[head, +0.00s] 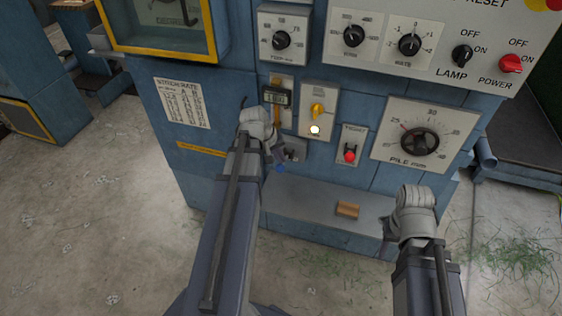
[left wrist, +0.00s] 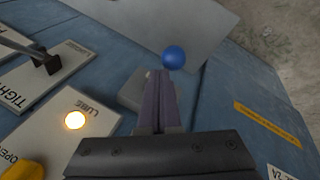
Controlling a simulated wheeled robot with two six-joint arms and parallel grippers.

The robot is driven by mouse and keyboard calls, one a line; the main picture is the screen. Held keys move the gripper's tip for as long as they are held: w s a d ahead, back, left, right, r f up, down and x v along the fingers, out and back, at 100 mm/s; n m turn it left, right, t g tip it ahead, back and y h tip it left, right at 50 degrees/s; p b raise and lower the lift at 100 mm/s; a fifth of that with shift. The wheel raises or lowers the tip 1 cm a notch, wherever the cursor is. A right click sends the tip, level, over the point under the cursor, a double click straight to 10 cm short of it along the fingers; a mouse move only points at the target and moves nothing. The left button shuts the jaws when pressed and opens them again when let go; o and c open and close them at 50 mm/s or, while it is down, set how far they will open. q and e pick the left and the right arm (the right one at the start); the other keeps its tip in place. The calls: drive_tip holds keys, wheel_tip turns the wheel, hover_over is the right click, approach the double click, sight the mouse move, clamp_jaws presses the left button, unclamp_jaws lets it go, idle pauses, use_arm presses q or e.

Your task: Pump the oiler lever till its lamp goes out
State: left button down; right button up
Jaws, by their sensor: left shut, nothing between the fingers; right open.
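The oiler lever's blue ball knob (head: 280,169) shows low on the blue machine front in the head view. In the left wrist view the knob (left wrist: 173,58) is just beyond my left gripper (left wrist: 160,82), whose fingers are shut and empty. I cannot tell whether the tips touch it. A grey block (left wrist: 135,90) is partly hidden behind the fingers. The lamp (head: 315,129) glows; in the left wrist view the lit lamp (left wrist: 75,120) sits on a plate marked LUBE. My right gripper (head: 388,236) is open, right of the machine's low ledge, its fingers barely visible.
A yellow switch (head: 317,109) sits above the lamp, and a red-tipped toggle (head: 349,156) to its right. A large dial (head: 420,142) is further right. A wooden block (head: 347,210) lies on the ledge (head: 305,206). Floor at left is open.

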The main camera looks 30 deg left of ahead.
sight(278, 170)
use_arm(q)
drive_tip(key=shift+s+d+f+b, duration=0.1)
drive_tip(key=shift+s+f+b, duration=0.25)
drive_tip(key=shift+f+b, duration=0.4)
drive_tip(key=shift+s+d+f+b, duration=0.1)
drive_tip(key=shift+s+f+b, duration=0.3)
drive_tip(key=shift+f+b, duration=0.4)
drive_tip(key=shift+s+d+f+b, duration=0.1)
drive_tip(key=shift+s+f+b, duration=0.25)
drive_tip(key=shift+f+b, duration=0.4)
idle(2.1)
idle(0.6)
drive_tip(key=shift+w+a+r+p, duration=0.15)
drive_tip(key=shift+w+r+p, duration=0.4)
drive_tip(key=shift+r+p, duration=0.6)
drive_tip(key=shift+w+a+r+p, duration=0.15)
drive_tip(key=shift+w+r+p, duration=0.4)
drive_tip(key=shift+r+p, duration=0.6)
drive_tip(key=shift+w+a+r+p, duration=0.15)
drive_tip(key=shift+w+r+p, duration=0.4)
drive_tip(key=shift+r+p, duration=0.6)
drive_tip(key=r+p, duration=0.1)
drive_tip(key=w+r+p, duration=0.1)
drive_tip(key=r+p, duration=0.1)
drive_tip(key=w+r+p, duration=0.1)
drive_tip(key=shift+a+r+p, duration=0.2)
drive_tip(key=shift+a+p, duration=0.05)
drive_tip(key=shift+p, duration=0.05)
